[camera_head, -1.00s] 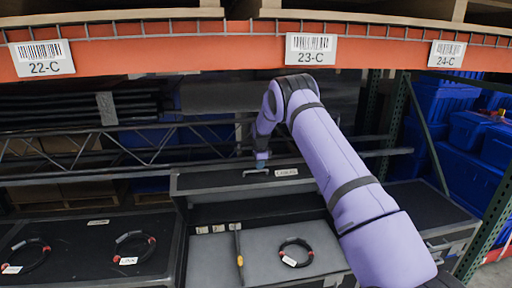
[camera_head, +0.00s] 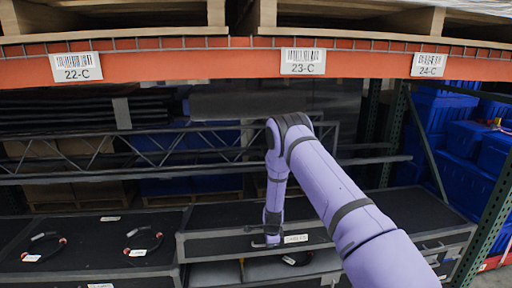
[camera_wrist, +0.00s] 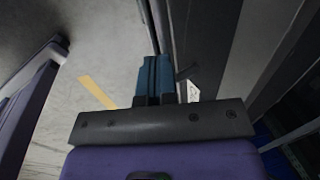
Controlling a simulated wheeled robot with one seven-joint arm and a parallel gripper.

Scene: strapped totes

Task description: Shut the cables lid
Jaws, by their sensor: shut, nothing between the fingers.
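The cables lid (camera_head: 215,245) is a dark panel with a grey rim and a white label (camera_head: 296,238) on its front face, in the middle of the head view. It is partly lowered, with a gap below its front edge. Through the gap show the tote's grey floor (camera_head: 262,268) and part of a black cable coil (camera_head: 297,259). My gripper (camera_head: 268,241) is at the lid's front face, by the handle left of the label; contact cannot be told. In the wrist view its teal fingers (camera_wrist: 153,80) are together and hold nothing. A white label (camera_wrist: 193,92) shows beside them.
A dark tote top (camera_head: 85,240) with cable coils lies to the left. Another dark top (camera_head: 425,210) lies to the right. An orange shelf beam (camera_head: 200,66) crosses above, and a lattice truss (camera_head: 180,150) runs behind. Blue bins (camera_head: 470,145) stand at the back right.

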